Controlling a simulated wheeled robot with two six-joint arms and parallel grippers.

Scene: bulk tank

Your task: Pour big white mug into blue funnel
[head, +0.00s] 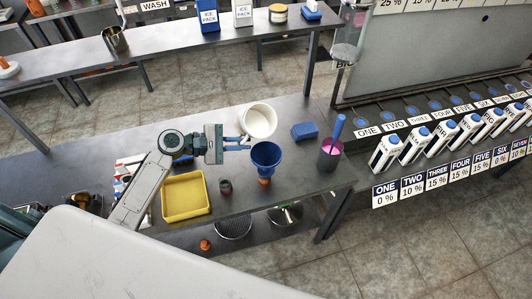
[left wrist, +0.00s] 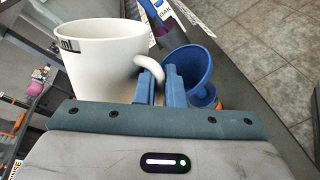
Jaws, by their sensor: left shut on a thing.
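The big white mug (head: 259,121) is held by its handle in my left gripper (head: 243,142), above the table next to the blue funnel (head: 266,154). White contents show inside it in the head view. In the left wrist view the mug (left wrist: 95,55) stands about upright, with its handle between the blue fingers (left wrist: 160,85). The funnel (left wrist: 188,72) is just right of the fingers in that view, and an orange part shows under it. Its inside looks empty in the head view. My right gripper is not in view.
A yellow tray (head: 186,196) and a small dark jar (head: 225,187) are on the table left of the funnel. A blue block (head: 304,131) and a dark cup with pink contents (head: 329,156) stand to its right. Labelled cartons (head: 385,152) line the right side.

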